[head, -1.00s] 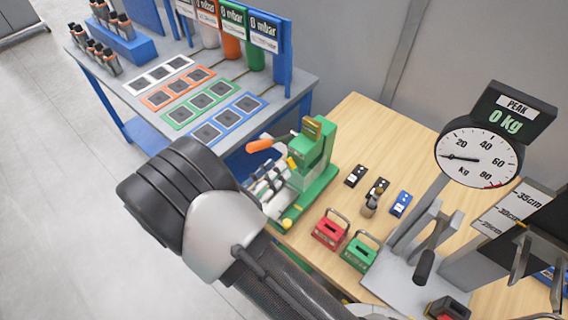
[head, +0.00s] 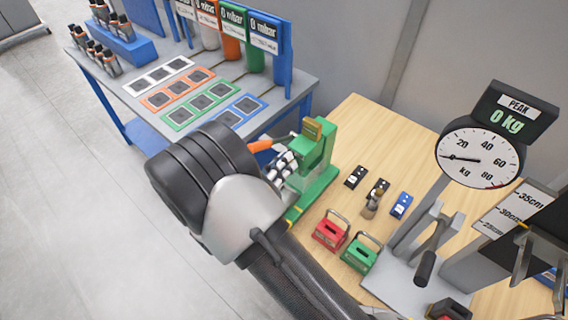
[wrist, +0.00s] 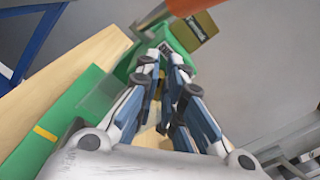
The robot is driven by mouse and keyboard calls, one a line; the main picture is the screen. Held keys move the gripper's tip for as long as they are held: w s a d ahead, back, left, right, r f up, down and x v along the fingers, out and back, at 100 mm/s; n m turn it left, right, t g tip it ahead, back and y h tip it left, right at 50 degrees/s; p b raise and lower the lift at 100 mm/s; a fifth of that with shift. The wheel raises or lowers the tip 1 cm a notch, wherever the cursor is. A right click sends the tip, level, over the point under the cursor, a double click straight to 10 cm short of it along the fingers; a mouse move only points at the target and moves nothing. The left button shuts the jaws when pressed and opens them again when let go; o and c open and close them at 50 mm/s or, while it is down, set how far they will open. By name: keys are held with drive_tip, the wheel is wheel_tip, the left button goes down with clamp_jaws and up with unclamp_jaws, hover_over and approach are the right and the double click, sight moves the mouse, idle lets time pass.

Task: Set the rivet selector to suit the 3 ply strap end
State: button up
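The green rivet press (head: 322,170) stands at the left end of the wooden table, with an orange-handled lever (head: 262,146) and a brass-coloured block (head: 313,128) on top. In the wrist view the press body (wrist: 124,68), orange handle (wrist: 150,18) and brass block (wrist: 193,32) lie beyond the fingertips. My gripper (head: 285,163) is at the front left of the press. In the wrist view its fingers (wrist: 167,62) are partly open, with a narrow gap and nothing visibly held. The selector's marking cannot be read, and my arm and fingers hide part of the press.
A red handled box (head: 330,232) and a green one (head: 359,254) stand in front. A dial scale (head: 478,158) reading 0 kg stands at right.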

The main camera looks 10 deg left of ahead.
clamp_jaws()
drive_tip(key=shift+m, duration=0.3)
drive_tip(key=m+b, duration=0.1)
drive_tip(key=m, duration=0.1)
drive_tip(key=m+b, duration=0.1)
drive_tip(key=m, duration=0.1)
drive_tip(key=m+b, duration=0.1)
drive_tip(key=m, duration=0.1)
drive_tip(key=shift+s+d+m+b, duration=0.2)
drive_tip(key=shift+d+m+b, duration=0.1)
drive_tip(key=shift+d+b, duration=0.1)
drive_tip(key=m+b, duration=0.1)
drive_tip(key=m, duration=0.1)
drive_tip(key=m+b, duration=0.2)
drive_tip(key=shift+s+d, duration=0.1)
drive_tip(key=shift+d, duration=0.1)
drive_tip(key=shift+s+d+m+b, duration=0.1)
drive_tip(key=shift+m+b, duration=0.75)
drive_tip(key=shift+m, duration=0.35)
drive_tip(key=o, duration=0.6)
unclamp_jaws()
